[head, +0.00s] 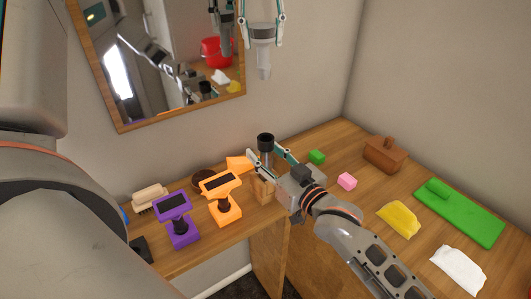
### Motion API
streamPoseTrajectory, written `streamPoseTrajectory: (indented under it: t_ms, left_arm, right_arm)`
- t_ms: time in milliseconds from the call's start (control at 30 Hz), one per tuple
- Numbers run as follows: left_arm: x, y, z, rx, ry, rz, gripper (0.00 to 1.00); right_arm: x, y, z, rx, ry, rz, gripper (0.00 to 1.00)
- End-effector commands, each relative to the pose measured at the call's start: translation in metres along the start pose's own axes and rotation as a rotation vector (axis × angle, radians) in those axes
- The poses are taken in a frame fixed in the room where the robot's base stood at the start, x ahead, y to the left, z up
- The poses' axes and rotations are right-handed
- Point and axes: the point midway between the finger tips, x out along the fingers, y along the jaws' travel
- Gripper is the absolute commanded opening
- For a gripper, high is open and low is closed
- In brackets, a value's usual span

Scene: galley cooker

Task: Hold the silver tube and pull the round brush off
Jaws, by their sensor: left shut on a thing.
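My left gripper (262,18) is high at the top of the picture, right of the mirror. It is shut on a pale grey piece (263,42), wide above with a narrow end pointing down. This looks like the round brush, clear of the tube; its upper part is cut off or hidden. The silver tube (267,158) stands upright on the counter, with a black top end (265,139). My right gripper (270,156) is low at the tube, one finger on each side. I cannot tell whether the fingers press on it. Its lower part is hidden.
Orange (225,211) and purple (178,236) devices stand left of the tube, near a pale brush (150,199). A mirror (180,118) hangs behind.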

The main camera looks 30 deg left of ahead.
Motion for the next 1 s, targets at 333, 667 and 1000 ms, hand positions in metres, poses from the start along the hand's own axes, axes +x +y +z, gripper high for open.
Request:
streamPoseTrajectory:
  t_ms: [333,667,1000]
  left_arm:
    - [0.0,0.0,0.0,0.0,0.0,0.0,0.19]
    - [0.0,0.0,0.0,0.0,0.0,0.0,0.19]
    - [0.0,0.0,0.0,0.0,0.0,0.0,0.19]
  right_arm:
    - [-0.022,0.001,0.001,0.0,0.0,0.001,0.4]
    - [-0.086,0.001,0.001,0.001,0.0,0.001,0.4]
    - [-0.119,0.0,0.0,-0.001,-0.001,0.0,0.4]
